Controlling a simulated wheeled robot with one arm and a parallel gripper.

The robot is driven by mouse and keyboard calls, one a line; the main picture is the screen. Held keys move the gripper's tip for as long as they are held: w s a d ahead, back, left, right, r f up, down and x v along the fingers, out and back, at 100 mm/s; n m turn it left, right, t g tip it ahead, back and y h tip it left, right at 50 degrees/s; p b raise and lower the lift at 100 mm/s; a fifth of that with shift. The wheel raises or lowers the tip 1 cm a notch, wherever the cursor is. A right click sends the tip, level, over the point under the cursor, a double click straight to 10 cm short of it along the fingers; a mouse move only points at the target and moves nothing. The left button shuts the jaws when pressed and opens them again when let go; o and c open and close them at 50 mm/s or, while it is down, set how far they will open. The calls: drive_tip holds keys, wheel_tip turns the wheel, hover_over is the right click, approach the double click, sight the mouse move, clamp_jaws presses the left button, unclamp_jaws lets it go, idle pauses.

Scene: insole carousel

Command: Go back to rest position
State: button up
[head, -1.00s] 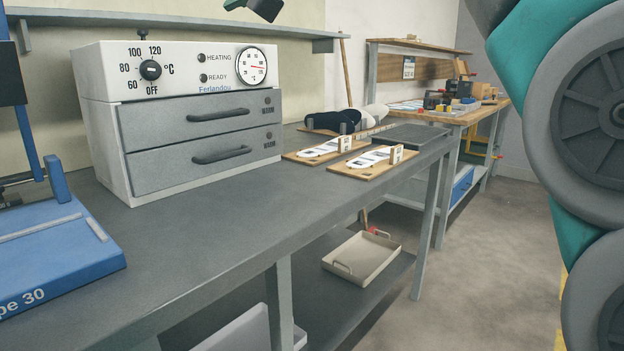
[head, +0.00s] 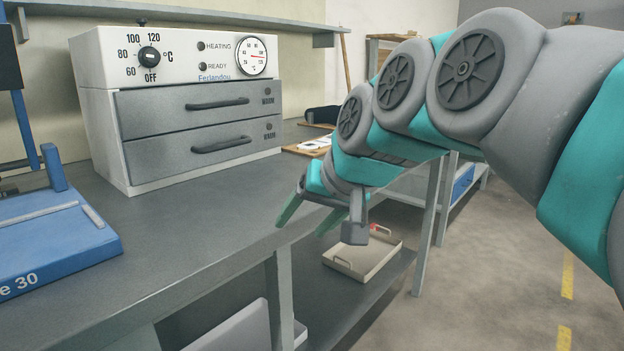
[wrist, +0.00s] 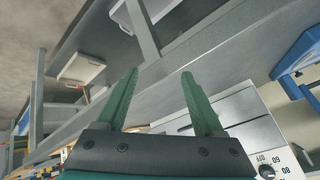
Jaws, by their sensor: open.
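My gripper (head: 305,217) is in front of the dark grey bench (head: 200,235), near its front edge, with its green fingers pointing down to the left. In the wrist view my gripper (wrist: 160,95) shows two green fingers spread apart with nothing between them. My arm reaches in from the right of the head view and hides most of the bench's far end.
A white oven with two grey drawers (head: 205,105) stands on the bench. A blue machine (head: 50,235) is at the left. A beige tray (head: 362,262) lies on the lower shelf. Part of a wooden board (head: 303,149) shows behind my arm. Open floor lies right.

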drive_tip(key=s+d+f+g+h, duration=0.1)
drive_tip(key=s+d+f+g, duration=0.1)
drive_tip(key=s+d+f, duration=0.3)
drive_tip(key=s+d+f+g+h+b, duration=0.1)
drive_tip(key=s+d+f, duration=0.4)
drive_tip(key=s+f, duration=0.7)
drive_tip(key=s+d+f+g+h+b, duration=0.1)
drive_tip(key=s+d+f+g+h, duration=0.2)
drive_tip(key=s+f, duration=0.6)
drive_tip(key=d+f+g, duration=0.2)
drive_tip(key=d+f, duration=0.1)
drive_tip(key=shift+s+f+m, duration=0.25)
drive_tip(key=shift+f+m, duration=0.15)
